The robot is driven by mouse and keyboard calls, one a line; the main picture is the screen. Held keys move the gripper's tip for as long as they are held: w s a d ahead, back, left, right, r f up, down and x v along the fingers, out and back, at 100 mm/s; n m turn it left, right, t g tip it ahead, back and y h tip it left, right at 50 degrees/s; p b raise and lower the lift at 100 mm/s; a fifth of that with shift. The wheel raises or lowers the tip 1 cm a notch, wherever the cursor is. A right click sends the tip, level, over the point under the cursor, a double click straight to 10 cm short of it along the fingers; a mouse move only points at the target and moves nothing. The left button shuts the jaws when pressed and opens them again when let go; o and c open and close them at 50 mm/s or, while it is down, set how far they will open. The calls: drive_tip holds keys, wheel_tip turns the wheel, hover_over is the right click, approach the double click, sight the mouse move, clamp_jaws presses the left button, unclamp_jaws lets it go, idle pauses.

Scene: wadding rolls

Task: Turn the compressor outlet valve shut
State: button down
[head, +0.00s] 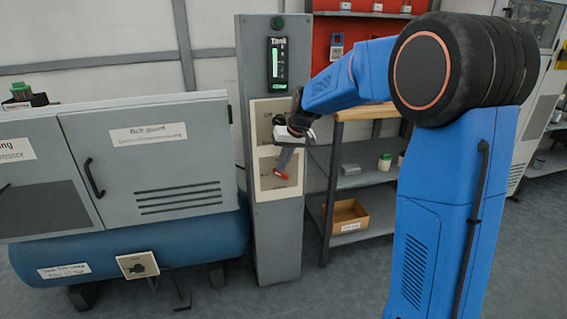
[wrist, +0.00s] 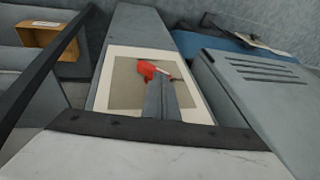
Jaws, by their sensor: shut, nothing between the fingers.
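A red lever handle (head: 282,188) sits on the lower pale panel (head: 264,183) of a grey column; I cannot read a label naming it as the outlet valve. In the wrist view the red handle (wrist: 147,69) shows just beyond my fingertips, over a grey-beige plate (wrist: 122,88). My gripper (head: 281,172) is shut and empty, its fingers pointing down in front of the lower panel. In the wrist view my gripper (wrist: 158,78) overlaps part of the handle; I cannot tell whether they touch. My gripper and wrist hide part of the upper panel (head: 262,108).
The compressor cabinet (head: 150,165) stands left of the column above a blue tank (head: 130,240). A plate with a black knob (head: 138,264) is on the tank. A shelf (head: 350,185) with a cardboard box (head: 345,216) stands to the right. A lit tank gauge (head: 277,64) is above.

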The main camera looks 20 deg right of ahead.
drive_tip(key=shift+a, duration=0.8)
idle(0.7)
drive_tip(key=shift+a+f+h, duration=0.2)
drive_tip(key=shift+a+h, duration=0.25)
drive_tip(key=shift+h, duration=0.25)
drive_tip(key=shift+a+f, duration=0.4)
drive_tip(key=shift+a, duration=0.25)
idle(0.5)
